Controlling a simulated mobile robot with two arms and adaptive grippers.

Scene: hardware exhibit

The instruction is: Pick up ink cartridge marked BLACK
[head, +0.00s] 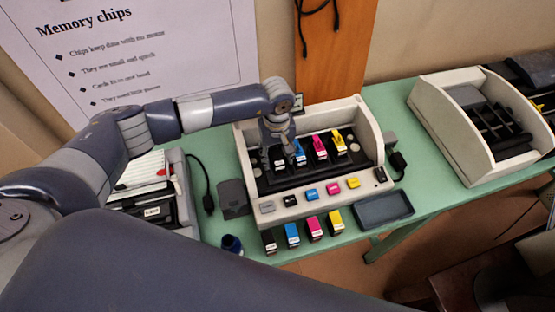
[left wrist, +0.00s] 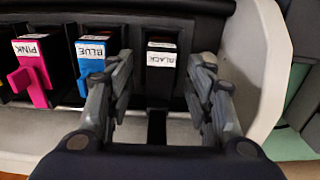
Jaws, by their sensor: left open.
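The ink cartridge marked BLACK (left wrist: 161,68) sits in a slot of the open printer (head: 245,150), with its white label facing my left wrist camera. My left gripper (head: 276,150) is open, pointing down over the left end of the printer's cartridge row. In the left wrist view its fingers (left wrist: 163,80) are on either side of the BLACK cartridge, and a gap shows on both sides. Whether a fingertip touches it cannot be told. My right gripper is out of view.
Beside it sit the BLUE (left wrist: 92,66) and PINK (left wrist: 33,70) cartridges, then a yellow one (head: 341,142). Several loose cartridges, including a dark one (head: 269,242), stand on the green table (head: 415,150) before the printer. A dark tray (head: 385,210) lies to the right.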

